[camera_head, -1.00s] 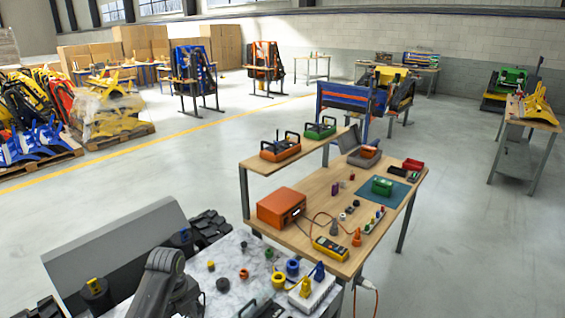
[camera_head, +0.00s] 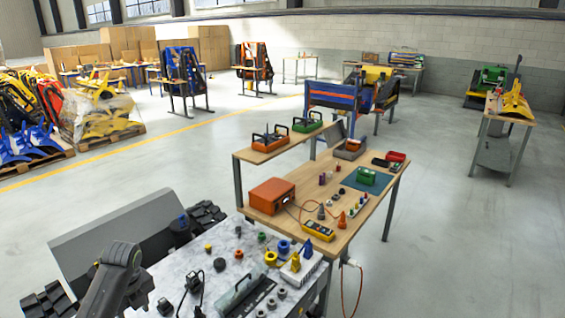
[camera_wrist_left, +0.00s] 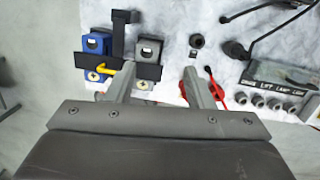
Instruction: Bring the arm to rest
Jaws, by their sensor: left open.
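My left arm (camera_head: 112,285) comes in at the lower left of the head view, at the left side of the marbled table (camera_head: 165,270). Its fingertips cannot be made out there. In the left wrist view my left gripper (camera_wrist_left: 160,82) is open, with two grey fingers apart and nothing seen held between them. A blue block (camera_wrist_left: 95,45) and a grey block (camera_wrist_left: 148,50), each with a hole, lie beyond the left finger. A small yellow piece (camera_wrist_left: 120,77) shows beside that finger. My right gripper is in neither view.
A wooden workbench (camera_head: 300,190) with an orange box (camera_head: 272,196) stands beyond. Open floor (camera_head: 450,240) lies to the right.

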